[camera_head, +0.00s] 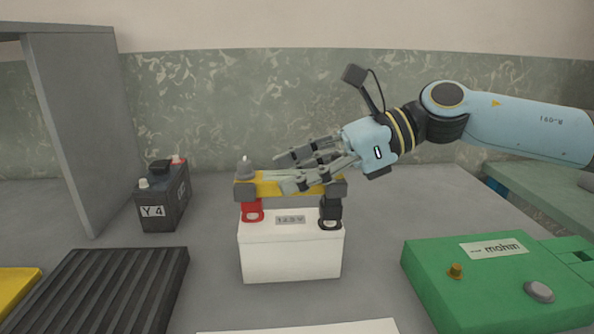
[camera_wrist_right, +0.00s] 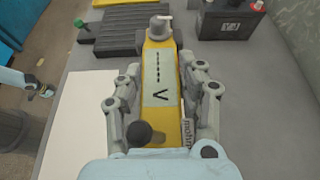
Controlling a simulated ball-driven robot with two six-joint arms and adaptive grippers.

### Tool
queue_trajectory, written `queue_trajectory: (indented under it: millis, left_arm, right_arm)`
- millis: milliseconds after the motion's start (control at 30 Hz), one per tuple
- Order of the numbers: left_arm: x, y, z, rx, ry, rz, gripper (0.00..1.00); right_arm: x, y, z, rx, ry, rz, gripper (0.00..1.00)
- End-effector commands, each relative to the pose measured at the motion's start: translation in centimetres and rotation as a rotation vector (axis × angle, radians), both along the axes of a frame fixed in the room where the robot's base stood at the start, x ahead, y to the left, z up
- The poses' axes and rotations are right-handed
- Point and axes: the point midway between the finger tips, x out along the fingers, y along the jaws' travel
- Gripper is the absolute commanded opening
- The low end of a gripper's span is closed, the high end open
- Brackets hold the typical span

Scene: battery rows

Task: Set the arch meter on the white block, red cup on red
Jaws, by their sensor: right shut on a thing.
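The arch meter is a yellow bar (camera_head: 268,184) with grey ends, a red cup (camera_head: 252,210) under its left end and a black cup (camera_head: 330,210) under its right end. My right gripper (camera_head: 289,171) is shut on the bar from above. In the right wrist view the bar (camera_wrist_right: 160,75) lies between the fingers (camera_wrist_right: 161,88). The white block (camera_head: 290,255) stands right under the meter with a "12.5V" label. Both cups are at its top, red at the left, black at the right. The terminals are hidden; I cannot tell whether the cups are fully seated.
A dark battery (camera_head: 162,200) marked "Y 4" stands behind left, beside a grey upright panel (camera_head: 80,120). A black ribbed slab (camera_head: 110,290) lies front left. A green box (camera_head: 490,285) lies front right. A white sheet (camera_head: 300,328) lies in front.

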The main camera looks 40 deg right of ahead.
Motion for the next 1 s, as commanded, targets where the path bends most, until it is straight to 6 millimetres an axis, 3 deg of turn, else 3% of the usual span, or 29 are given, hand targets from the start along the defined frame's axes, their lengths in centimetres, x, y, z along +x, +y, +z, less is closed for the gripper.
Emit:
queue_trajectory:
  millis: [567,600,800,1000]
  left_arm:
    - [-0.3,0.0,-1.2,0.000,0.005,0.000,0.40]
    - [-0.3,0.0,-1.2,0.000,0.005,0.000,0.40]
    - [-0.3,0.0,-1.1,-0.001,0.005,0.000,0.40]
    - [-0.3,0.0,-1.1,-0.001,0.005,0.000,0.40]
  right_arm:
    - [0.0,0.0,-1.5,0.001,0.000,0.000,0.00]
    - [0.0,0.0,-1.5,0.001,-0.001,0.000,0.41]
    - [0.0,0.0,-1.4,0.001,-0.001,0.000,0.65]
    - [0.0,0.0,-1.5,-0.001,0.001,0.000,0.65]
